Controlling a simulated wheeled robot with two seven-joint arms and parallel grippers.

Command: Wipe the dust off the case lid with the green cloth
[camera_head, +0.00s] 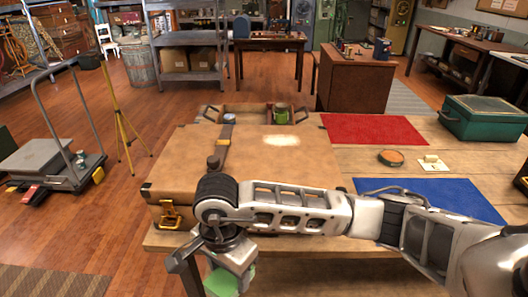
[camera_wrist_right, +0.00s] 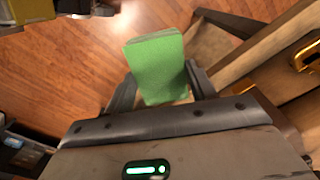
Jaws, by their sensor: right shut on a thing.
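The large tan case (camera_head: 255,165) lies on the wooden table with its lid facing up. A pale, dust-like patch (camera_head: 281,140) shows on the lid towards its far side. My right gripper (camera_wrist_right: 160,85) is shut on the green cloth (camera_wrist_right: 157,55), which sticks out between its fingers. In the head view, the right gripper is low in front of the case's near left corner, and the cloth (camera_head: 217,283) is partly hidden by it. The cloth is apart from the lid. My right arm covers the near part of the case. My left gripper is not in view.
A wooden tray (camera_head: 258,113) stands behind the case. Red (camera_head: 372,129) and blue (camera_head: 430,197) mats and a green box (camera_head: 484,119) are to the right.

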